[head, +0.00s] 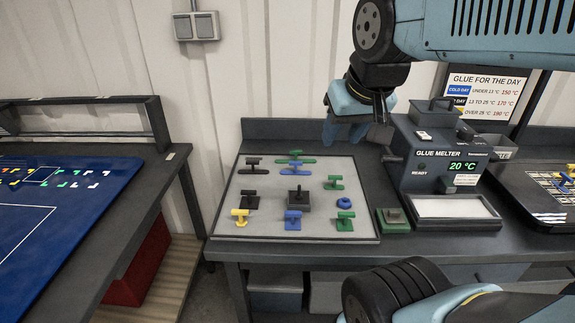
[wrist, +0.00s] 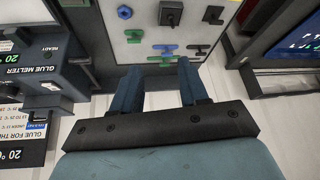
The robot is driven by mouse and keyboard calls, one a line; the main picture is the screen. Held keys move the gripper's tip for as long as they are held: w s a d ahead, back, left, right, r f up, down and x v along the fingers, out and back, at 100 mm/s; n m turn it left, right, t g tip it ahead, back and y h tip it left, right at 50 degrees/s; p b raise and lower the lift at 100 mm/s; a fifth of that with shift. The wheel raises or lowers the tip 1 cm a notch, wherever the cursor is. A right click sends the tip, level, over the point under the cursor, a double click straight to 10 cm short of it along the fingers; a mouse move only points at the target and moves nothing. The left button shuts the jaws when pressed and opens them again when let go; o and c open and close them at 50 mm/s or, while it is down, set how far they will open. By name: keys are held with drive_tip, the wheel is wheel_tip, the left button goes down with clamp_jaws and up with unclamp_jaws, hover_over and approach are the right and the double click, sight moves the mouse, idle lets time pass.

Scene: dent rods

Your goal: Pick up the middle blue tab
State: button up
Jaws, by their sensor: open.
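The blue tab (head: 293,219) stands on the front part of the light board (head: 270,233), in the middle of the front row. A yellow tab (head: 240,216) is to its left and a green tab (head: 345,219) to its right. It does not show in the wrist view. My gripper (head: 357,132) is open and empty, above and behind the board's far right corner, well apart from the blue tab. In the wrist view my gripper (wrist: 157,82) shows two spread blue fingers with nothing between them.
Other green and black tabs stand farther back. The glue melter (head: 440,165) is right of the board. A blue table (head: 60,220) is at the left.

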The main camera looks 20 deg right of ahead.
drive_tip(key=w+f+m+g, duration=0.2)
drive_tip(key=w+m+g, duration=0.1)
drive_tip(key=w+m, duration=0.9)
drive_tip(key=m+g, duration=0.3)
drive_tip(key=m, duration=0.6)
hover_over(296, 163)
wheel_tip(296, 163, down, 10)
drive_tip(key=r, duration=0.1)
wheel_tip(296, 163, down, 8)
drive_tip(key=shift+a+f, duration=0.15)
drive_tip(key=shift+w+d+f, duration=0.1)
drive_tip(key=shift+w+f, duration=0.05)
drive_tip(key=shift+f, duration=1.2)
drive_tip(key=shift+w+d+f, duration=0.1)
drive_tip(key=shift+w+f, duration=0.05)
drive_tip(key=shift+f, duration=1.2)
drive_tip(key=shift+c, duration=0.2)
clamp_jaws()
